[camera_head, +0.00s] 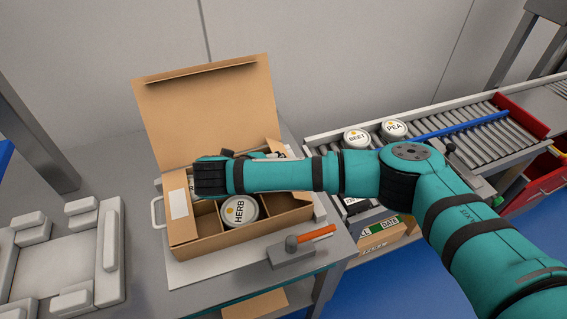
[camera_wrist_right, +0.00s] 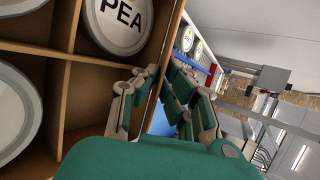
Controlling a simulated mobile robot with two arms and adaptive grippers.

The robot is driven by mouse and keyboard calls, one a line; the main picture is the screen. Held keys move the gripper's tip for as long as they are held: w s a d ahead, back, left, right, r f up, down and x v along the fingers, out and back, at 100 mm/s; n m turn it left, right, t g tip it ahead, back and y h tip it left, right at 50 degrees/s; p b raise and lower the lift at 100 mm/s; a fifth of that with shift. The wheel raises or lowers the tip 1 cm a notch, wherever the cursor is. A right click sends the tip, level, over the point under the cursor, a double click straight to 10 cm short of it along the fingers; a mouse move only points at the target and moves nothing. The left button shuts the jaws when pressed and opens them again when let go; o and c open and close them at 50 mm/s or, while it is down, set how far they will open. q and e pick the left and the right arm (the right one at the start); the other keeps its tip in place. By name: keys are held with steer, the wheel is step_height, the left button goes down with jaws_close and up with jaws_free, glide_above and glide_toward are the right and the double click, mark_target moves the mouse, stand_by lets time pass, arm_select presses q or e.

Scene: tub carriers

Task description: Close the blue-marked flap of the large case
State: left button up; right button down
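The large cardboard case (camera_head: 200,240) stands on the workbench. Its wide back flap (camera_head: 212,108) is raised, leaning backward. A blue mark on a flap is not visible. A white label shows at the case's left end. A HERB tub (camera_head: 239,211) sits in a compartment; a PEA tub (camera_wrist_right: 118,18) shows in another in the right wrist view. My right arm crosses over the case in the head view and hides its rear part. My right gripper (camera_wrist_right: 162,68) is at a cardboard wall of the case, a finger on either side; whether they press it is unclear. My left gripper is not in view.
A hammer-like tool with an orange handle (camera_head: 317,234) lies at the case's front right. A grey moulded tray (camera_head: 112,250) is at left. A roller conveyor (camera_head: 470,130) at right carries BEET (camera_head: 356,138) and PEA (camera_head: 394,129) tubs. A wall stands behind the bench.

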steer(key=shift+s+a+t+h, duration=0.1)
steer(key=shift+a+t+h, duration=0.2)
steer(key=shift+h, duration=0.1)
steer(key=shift+f+n+t+h+p, duration=0.35)
steer(key=shift+f+h, duration=0.25)
steer(key=shift+h, duration=0.2)
steer(key=c, duration=1.5)
jaws_free()
steer(key=shift+c, duration=0.2)
